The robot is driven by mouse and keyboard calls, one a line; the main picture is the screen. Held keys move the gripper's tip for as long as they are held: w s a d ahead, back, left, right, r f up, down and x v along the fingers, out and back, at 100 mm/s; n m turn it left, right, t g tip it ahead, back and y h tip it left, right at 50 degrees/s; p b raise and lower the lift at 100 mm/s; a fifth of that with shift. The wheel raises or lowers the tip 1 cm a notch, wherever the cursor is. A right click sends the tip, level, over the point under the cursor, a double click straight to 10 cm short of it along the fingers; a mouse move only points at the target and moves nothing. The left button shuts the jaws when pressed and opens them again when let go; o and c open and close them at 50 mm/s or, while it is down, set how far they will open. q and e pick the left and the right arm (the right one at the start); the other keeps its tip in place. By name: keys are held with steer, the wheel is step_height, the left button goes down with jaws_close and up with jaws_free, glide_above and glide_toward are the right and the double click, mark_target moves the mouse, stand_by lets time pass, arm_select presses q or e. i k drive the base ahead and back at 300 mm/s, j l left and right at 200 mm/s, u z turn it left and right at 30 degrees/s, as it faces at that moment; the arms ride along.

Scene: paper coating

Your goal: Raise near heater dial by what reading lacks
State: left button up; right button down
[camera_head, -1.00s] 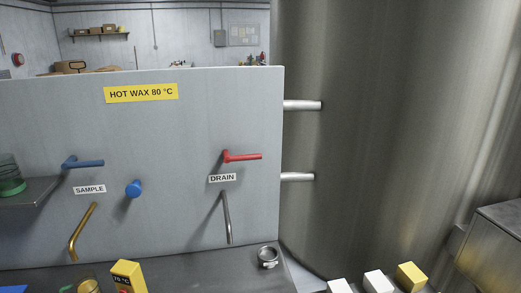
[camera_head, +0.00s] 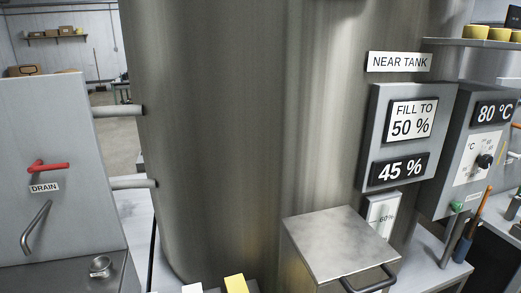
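The heater box (camera_head: 472,150) is at the right, with an "80 °C" display (camera_head: 494,112) at its top. Its black dial (camera_head: 484,161) sits on a white scale plate marked °C; the scale's small marks are too small to read. Left of it, a grey panel (camera_head: 376,130) under a "NEAR TANK" sign (camera_head: 399,62) shows "FILL TO 50 %" (camera_head: 411,120) and a "45 %" reading (camera_head: 400,169). The large steel tank (camera_head: 240,140) stands behind. Neither of my grippers is in view.
A steel box with a handle (camera_head: 338,245) stands before the tank. The wax panel with a red drain lever (camera_head: 48,167) is at left. Yellow cups (camera_head: 476,32) stand on a shelf, upper right.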

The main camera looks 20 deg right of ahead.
mark_target(484, 161)
steer(key=l+z, duration=0.35)
steer(key=l, duration=2.2)
